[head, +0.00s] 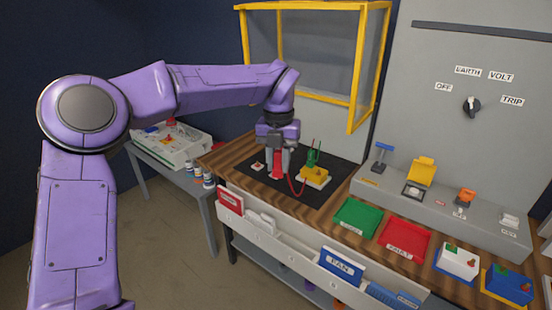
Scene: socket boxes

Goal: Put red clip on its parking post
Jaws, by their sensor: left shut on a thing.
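My left gripper (276,163) points down over the black mat on the bench and is shut on the red clip (277,173). The clip hangs upright just above or at the mat; I cannot tell whether it touches. A red lead (298,189) loops from it toward a yellow block (315,177) on its right. A green clip (312,157) stands upright on that block. A small white piece with a red top (258,167) lies left of the gripper. I cannot make out which part is the red clip's parking post. My right gripper is out of view.
A yellow-framed clear guard (357,100) stands behind the mat (268,191). Green (357,217) and red (405,240) trays lie to the right, with white (457,262) and blue (509,285) socket boxes beyond. A grey ledge (440,205) with fixtures runs along the back.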

